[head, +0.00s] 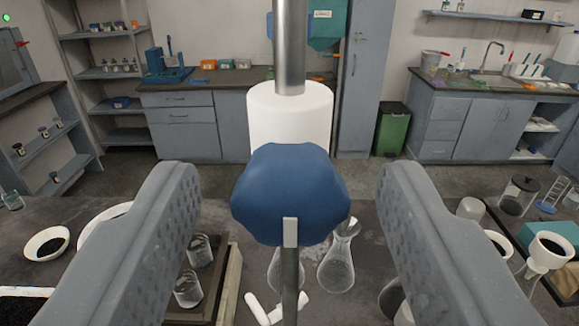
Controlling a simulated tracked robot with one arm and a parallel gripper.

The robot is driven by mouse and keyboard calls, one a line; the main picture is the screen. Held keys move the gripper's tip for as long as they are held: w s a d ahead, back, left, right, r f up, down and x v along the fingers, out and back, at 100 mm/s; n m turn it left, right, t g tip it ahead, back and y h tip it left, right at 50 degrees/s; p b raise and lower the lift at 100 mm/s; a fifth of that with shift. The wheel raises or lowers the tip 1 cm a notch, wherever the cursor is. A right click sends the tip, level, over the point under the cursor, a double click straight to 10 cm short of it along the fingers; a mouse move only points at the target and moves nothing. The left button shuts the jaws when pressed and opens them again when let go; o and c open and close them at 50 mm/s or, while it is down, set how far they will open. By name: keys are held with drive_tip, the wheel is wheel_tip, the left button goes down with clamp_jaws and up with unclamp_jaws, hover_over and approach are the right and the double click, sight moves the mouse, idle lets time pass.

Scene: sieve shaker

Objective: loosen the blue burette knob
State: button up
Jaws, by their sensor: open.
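The blue burette knob (289,190) is in the middle of the head view, a lobed blue piece on a white cylindrical collar (290,115). A metal rod (289,45) rises above the collar. A thinner metal rod (290,275) with a pale upper tip shows in front of the knob's lower part and runs down below it. My gripper (288,215) is open. One grey ridged finger is on each side of the knob, with a clear gap to it on both sides in the picture. The knob's far side is hidden.
On the dark bench (215,215) below stand a glass flask (340,262), white pieces (263,310), beakers (187,290) on a tray at left, and a black-filled funnel (552,248) at right. Cabinets, a sink (485,80) and a green bin (391,130) are far behind.

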drive_tip(key=shift+w, duration=0.35)
